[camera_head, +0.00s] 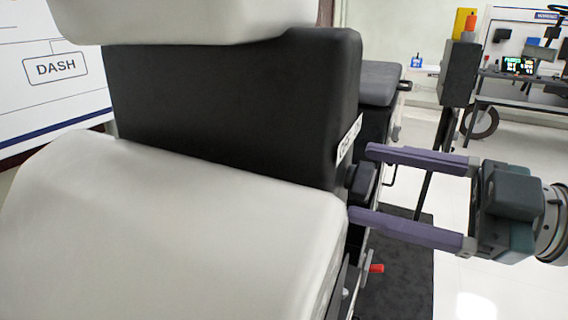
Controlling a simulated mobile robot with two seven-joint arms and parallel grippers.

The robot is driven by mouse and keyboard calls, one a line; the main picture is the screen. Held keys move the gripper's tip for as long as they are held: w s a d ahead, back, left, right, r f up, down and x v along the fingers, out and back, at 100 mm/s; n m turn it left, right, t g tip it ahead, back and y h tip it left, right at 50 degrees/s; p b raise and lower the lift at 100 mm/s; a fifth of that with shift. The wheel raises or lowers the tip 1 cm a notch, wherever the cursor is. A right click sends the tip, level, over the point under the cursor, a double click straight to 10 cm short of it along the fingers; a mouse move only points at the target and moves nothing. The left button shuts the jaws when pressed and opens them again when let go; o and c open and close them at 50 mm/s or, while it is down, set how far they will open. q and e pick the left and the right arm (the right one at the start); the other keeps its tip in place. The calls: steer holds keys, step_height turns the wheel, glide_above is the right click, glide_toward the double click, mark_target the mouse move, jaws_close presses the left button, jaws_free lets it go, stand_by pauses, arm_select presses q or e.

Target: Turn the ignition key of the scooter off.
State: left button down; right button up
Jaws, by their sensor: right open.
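The scooter's dark body panel (235,110) fills the middle of the head view, between pale fairing parts. A small black ignition key (364,180) sticks out from the panel's right side, below a white label strip (349,138) whose lettering is too slanted to read surely. My right gripper (361,184) comes in from the right with two purple fingers apart, one above and one below the key. The key lies between the fingertips; I cannot tell whether either finger touches it. The key's turn angle is not clear. My left gripper is not in view.
A pale fairing (180,225) fills the lower left. A red-tipped lever (376,268) is below the gripper. A dark seat (378,82) is behind the panel. A post (459,75) and workbench (520,105) stand farther back.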

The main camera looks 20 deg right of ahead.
jaws_close()
stand_by(0.5)
steer(key=shift+n+p, duration=1.55)
steer(key=shift+n, duration=4.25)
steer(key=shift+n, duration=0.3)
